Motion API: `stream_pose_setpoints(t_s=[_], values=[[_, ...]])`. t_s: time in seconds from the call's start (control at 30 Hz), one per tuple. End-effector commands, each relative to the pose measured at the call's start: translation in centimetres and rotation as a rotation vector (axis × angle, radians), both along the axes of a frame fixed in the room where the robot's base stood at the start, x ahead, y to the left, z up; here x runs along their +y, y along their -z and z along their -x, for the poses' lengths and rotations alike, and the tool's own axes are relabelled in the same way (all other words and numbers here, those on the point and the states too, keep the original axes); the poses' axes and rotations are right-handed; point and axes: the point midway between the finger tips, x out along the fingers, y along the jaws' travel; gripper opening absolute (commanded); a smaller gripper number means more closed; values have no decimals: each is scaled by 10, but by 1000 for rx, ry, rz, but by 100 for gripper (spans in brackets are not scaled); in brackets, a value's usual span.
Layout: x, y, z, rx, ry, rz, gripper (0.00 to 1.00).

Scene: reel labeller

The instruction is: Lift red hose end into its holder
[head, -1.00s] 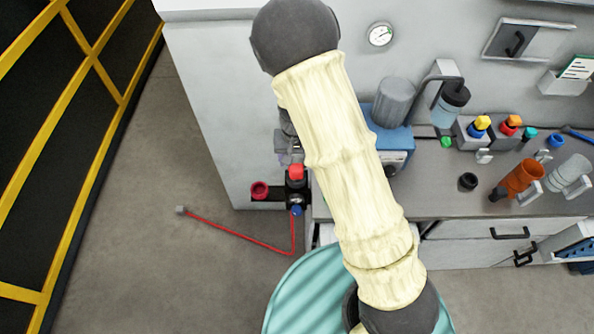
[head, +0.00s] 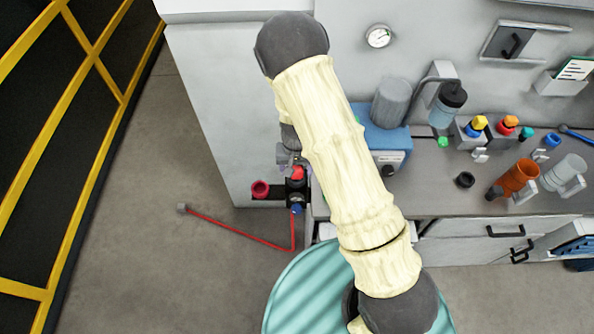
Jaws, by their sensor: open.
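The red hose (head: 238,231) lies on the floor, bends sharply and rises to a dark valve block (head: 296,190) with a red cap and a blue fitting. Its grey end (head: 182,209) lies on the floor at the left, away from the cabinet. A red ring-shaped holder (head: 260,189) sits on a black bracket left of the valve block and looks empty. My gripper (head: 287,157) is partly hidden behind my arm, just above the valve block and well right of the hose end. It is open, and I see nothing held.
A grey bench (head: 450,190) at the right carries a blue machine (head: 381,128), an orange mug (head: 518,176) and several small fittings. A yellow-barred dark fence (head: 60,130) stands at the left. The floor around the hose end is clear.

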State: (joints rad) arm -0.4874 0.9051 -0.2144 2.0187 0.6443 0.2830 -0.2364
Motion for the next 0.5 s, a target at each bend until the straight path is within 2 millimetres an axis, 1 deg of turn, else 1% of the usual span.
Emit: stream_pose_setpoints(t_s=[0.37, 0.4, 0.47, 0.5], values=[[0, 0, 0, 0, 0, 0, 62], [0, 0, 0, 0, 0, 0, 60], [0, 0, 0, 0, 0, 0, 48], [0, 0, 0, 0, 0, 0, 40]])
